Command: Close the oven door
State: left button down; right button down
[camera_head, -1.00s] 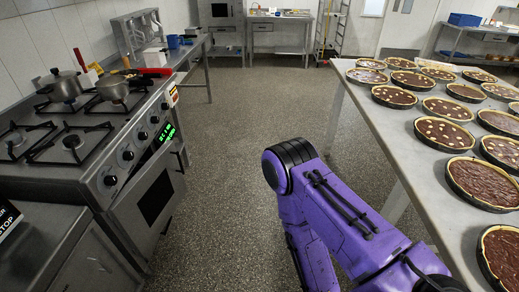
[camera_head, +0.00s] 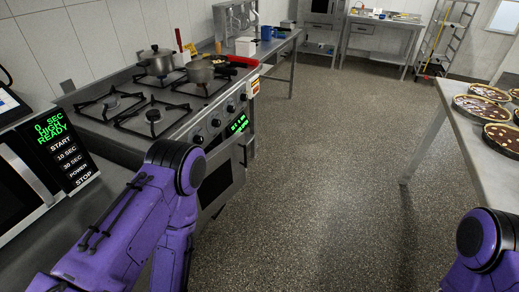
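The oven (camera_head: 190,135) is a steel range at the left with burners on top and a row of knobs on its front. Its oven door (camera_head: 232,168) has a dark window and a bar handle at the right. My purple left arm hides the near part of the door. I cannot tell whether the door is fully shut or a little ajar. Only links of my left and right arms show, at the lower left and lower right corner. Neither gripper is in view.
A microwave (camera_head: 22,185) stands on the counter at the near left. Pots (camera_head: 157,62) sit on the burners. A table (camera_head: 455,145) with several chocolate tarts (camera_head: 482,108) runs along the right. The speckled floor (camera_head: 320,170) between is clear.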

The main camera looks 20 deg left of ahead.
aim_at(226, 164)
jog(key=i, duration=0.95)
jog(key=u, duration=2)
